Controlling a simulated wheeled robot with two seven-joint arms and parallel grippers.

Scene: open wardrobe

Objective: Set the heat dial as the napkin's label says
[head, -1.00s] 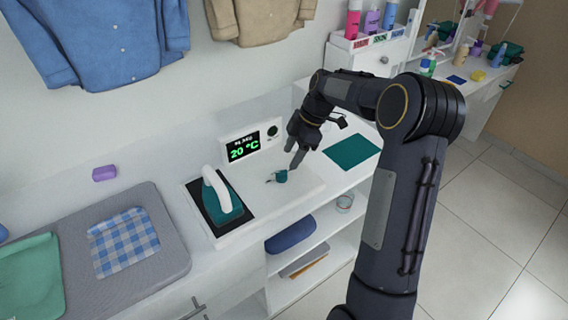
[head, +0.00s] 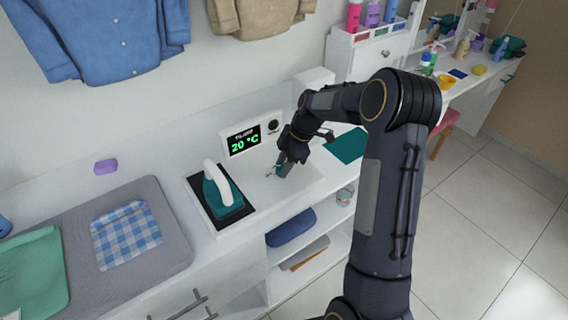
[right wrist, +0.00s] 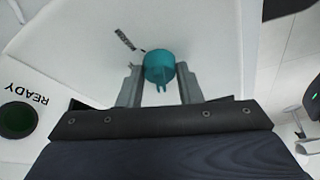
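The teal heat dial (right wrist: 160,66) sits on the white panel in the right wrist view, with a dark marking beside it. My right gripper (right wrist: 158,76) is open, with one finger on each side of the dial; I cannot tell whether they touch it. In the head view, my right gripper (head: 284,166) is down at the panel and largely covers the dial. The display (head: 244,141) reads 20 °C. The blue-and-white checked napkin (head: 126,238) lies on the grey pad; I cannot read a label on it. My left gripper is not in view.
A teal iron (head: 224,196) with a white handle stands on a dark plate left of the dial. A green cloth (head: 30,270) lies on the grey pad (head: 175,250). A dark teal mat (head: 347,145) lies right of the gripper. Shelves with folded items are below.

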